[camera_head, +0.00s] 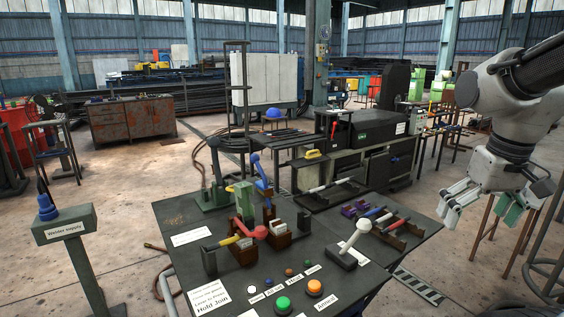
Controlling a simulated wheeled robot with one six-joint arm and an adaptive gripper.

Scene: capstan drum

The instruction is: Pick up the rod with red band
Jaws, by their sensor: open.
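Short rods lie side by side in a dark brown rack (410,236) at the right of the dark work table. My gripper (476,218) hangs at the right, beyond the table's right edge, pointing down. Its fingers are spread and empty, apart from the rods.
A white-knobbed lever (355,236) stands just left of the rack. Levers with a red knob (260,232) and blue handle (261,172) rise further left. Green (283,303) and orange (314,287) buttons sit in front. A black machine (362,131) stands behind the table.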

